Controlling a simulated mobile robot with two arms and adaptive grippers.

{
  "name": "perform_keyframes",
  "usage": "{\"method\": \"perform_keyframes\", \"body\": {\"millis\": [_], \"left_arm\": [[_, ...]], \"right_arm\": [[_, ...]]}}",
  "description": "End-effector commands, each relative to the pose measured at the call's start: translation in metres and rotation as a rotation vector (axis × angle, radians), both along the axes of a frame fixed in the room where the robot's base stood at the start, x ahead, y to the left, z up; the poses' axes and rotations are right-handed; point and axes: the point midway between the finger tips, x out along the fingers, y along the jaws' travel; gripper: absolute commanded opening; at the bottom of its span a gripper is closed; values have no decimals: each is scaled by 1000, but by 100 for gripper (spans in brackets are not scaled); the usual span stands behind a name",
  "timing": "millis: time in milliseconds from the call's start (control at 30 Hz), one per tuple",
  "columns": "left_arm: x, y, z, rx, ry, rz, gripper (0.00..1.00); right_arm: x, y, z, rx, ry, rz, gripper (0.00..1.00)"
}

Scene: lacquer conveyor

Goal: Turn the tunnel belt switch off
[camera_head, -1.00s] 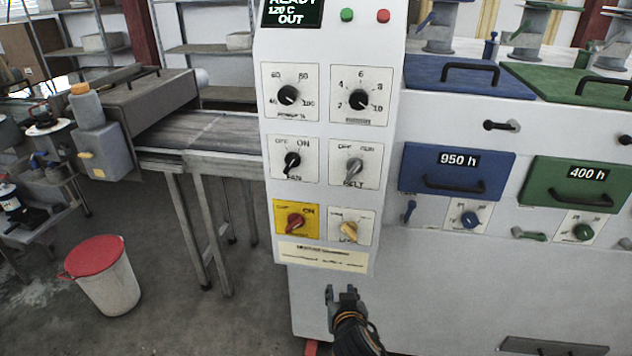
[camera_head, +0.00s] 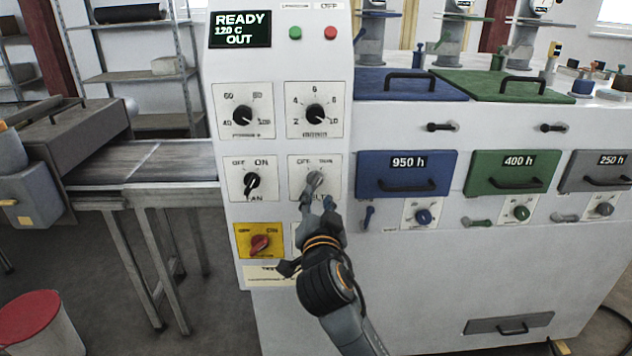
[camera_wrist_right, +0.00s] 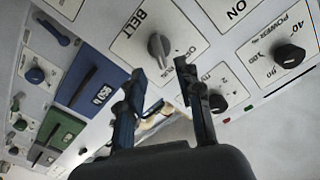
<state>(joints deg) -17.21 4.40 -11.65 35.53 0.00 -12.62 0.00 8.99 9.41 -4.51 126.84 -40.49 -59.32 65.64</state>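The belt switch (camera_head: 314,183) is a grey knob on a white plate marked BELT, OFF and RUN, on the white control panel (camera_head: 283,70). Its handle seems to lean to the upper right, towards RUN. My right gripper (camera_head: 322,201) is just in front of it and covers its lower part and most of the BELT label. In the right wrist view the belt knob (camera_wrist_right: 159,47) lies beyond and between the spread fingertips of my right gripper (camera_wrist_right: 159,72). The fingers are open and empty, apart from the knob. My left gripper is not in view.
A black fan knob (camera_head: 253,182) is left of the belt switch. Two black dials are above. A red knob (camera_head: 260,244) on a yellow plate is lower left. My gripper hides the plate directly below. Blue (camera_head: 407,174) and green drawers are at right.

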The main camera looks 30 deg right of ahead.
Motion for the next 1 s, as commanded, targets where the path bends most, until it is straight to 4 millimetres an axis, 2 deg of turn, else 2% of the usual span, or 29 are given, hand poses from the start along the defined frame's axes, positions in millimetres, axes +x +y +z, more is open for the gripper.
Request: {"method": "perform_keyframes", "body": {"millis": [100,300,700,733,900,1000], "left_arm": [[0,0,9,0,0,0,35],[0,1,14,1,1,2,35],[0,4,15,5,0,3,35],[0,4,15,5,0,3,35],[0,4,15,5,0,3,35],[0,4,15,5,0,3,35]], "right_arm": [[21,-13,3,-5,1,-2,35],[43,-27,1,-3,1,0,35],[50,-31,0,-1,0,1,35],[50,-31,0,-1,0,1,33],[50,-31,0,-1,0,1,0],[50,-31,0,-1,1,0,0]]}}
